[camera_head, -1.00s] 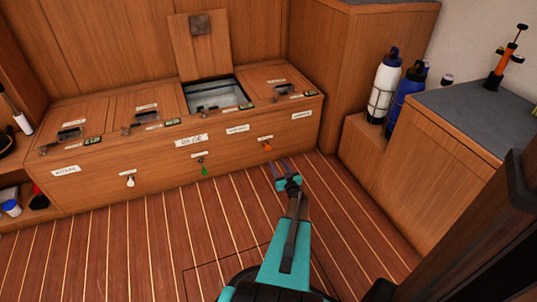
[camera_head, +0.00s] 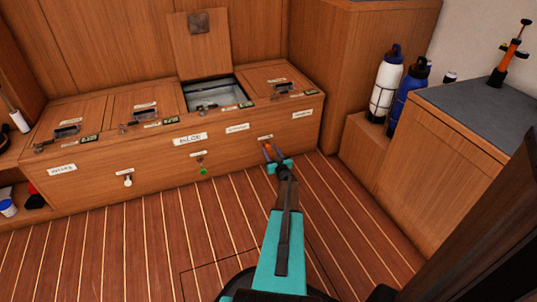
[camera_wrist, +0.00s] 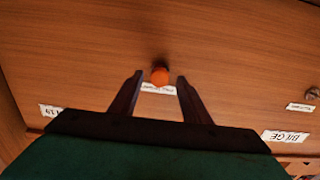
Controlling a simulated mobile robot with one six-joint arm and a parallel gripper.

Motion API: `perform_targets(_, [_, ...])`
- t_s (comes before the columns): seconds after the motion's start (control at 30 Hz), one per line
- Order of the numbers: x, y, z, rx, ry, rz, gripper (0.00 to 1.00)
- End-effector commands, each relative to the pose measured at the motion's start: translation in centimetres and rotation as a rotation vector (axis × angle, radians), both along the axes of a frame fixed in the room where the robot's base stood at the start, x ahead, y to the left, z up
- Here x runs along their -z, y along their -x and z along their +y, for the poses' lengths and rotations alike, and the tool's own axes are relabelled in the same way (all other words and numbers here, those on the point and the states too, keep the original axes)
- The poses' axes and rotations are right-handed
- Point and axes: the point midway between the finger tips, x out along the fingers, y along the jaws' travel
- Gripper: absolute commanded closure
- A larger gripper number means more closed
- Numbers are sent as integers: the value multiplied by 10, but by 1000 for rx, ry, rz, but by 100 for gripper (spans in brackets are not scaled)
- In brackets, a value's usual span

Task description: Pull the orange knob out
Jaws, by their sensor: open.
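The orange knob (camera_wrist: 160,76) is on the wooden front panel of the bench, above a small white label in the wrist view. In the head view the knob (camera_head: 267,147) shows just at my fingertips, partly hidden by them. My gripper (camera_wrist: 157,80) is open, with one finger to each side of the knob. The tips reach about as far as the knob, with gaps on both sides in the wrist view. I cannot tell whether either finger touches it.
A green knob (camera_head: 203,171) and a white knob (camera_head: 128,181) are on the same panel to the left. One lid (camera_head: 202,48) on the bench stands open. A wooden cabinet (camera_head: 450,160) stands at the right. The striped floor (camera_head: 130,245) is clear.

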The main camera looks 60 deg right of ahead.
Motion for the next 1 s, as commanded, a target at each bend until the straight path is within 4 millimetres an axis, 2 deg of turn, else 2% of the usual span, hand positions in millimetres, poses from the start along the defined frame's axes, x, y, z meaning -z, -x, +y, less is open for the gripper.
perform_targets(0.27, [0, -1, 0, 0, 0, 0, 57])
perform_targets(0.5, [0, -1, 0, 0, 0, 0, 98])
perform_targets(0.53, [0, -1, 0, 0, 0, 0, 100])
perform_targets(0.77, [-1, 2, 2, -1, 0, 0, 100])
perform_targets(1.0, [-3, 23, 19, -1, -3, 0, 100])
